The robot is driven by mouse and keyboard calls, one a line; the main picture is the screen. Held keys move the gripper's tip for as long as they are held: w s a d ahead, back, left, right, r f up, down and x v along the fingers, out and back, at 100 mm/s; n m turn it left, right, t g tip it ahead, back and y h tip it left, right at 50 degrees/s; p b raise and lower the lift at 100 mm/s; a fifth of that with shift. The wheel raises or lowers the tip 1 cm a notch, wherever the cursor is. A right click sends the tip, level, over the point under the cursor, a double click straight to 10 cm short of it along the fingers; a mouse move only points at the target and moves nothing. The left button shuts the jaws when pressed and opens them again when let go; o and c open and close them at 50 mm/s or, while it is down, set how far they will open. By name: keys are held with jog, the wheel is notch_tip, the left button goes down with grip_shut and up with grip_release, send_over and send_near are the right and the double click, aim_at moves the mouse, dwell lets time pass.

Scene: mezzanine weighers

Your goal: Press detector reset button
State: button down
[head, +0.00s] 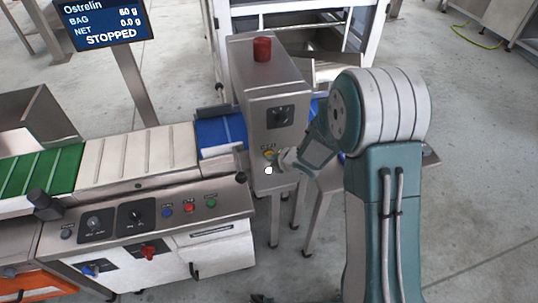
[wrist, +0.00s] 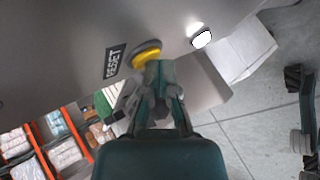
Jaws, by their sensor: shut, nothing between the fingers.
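The detector (head: 272,100) is a grey metal box on legs with a red lamp on top and a dark knob on its front. Its yellow reset button (wrist: 147,56) sits in a dark ring beside a label reading RESET in the wrist view. It also shows low on the box front in the head view (head: 268,154). My gripper (wrist: 156,68) is shut and empty, its fingertips at the button and hiding part of it. I cannot tell whether they touch it. In the head view the gripper (head: 281,158) is close to the box front.
A white lit lamp (wrist: 202,38) is beside the button. A conveyor with a control panel (head: 150,217) stands left of the detector. A screen (head: 105,22) reads STOPPED. A white frame (head: 375,30) stands behind. Open floor (head: 480,170) lies to the right.

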dwell(0.5)
jog(key=shift+s+d, duration=0.2)
jog(key=shift+s, duration=0.5)
jog(key=shift+s+d, duration=0.25)
jog(key=shift+s, duration=0.55)
jog(key=shift+s+d, duration=0.2)
jog(key=shift+s, duration=0.6)
jog(key=shift+s+d, duration=0.25)
jog(key=shift+s, duration=0.55)
jog(key=shift+r, duration=0.1)
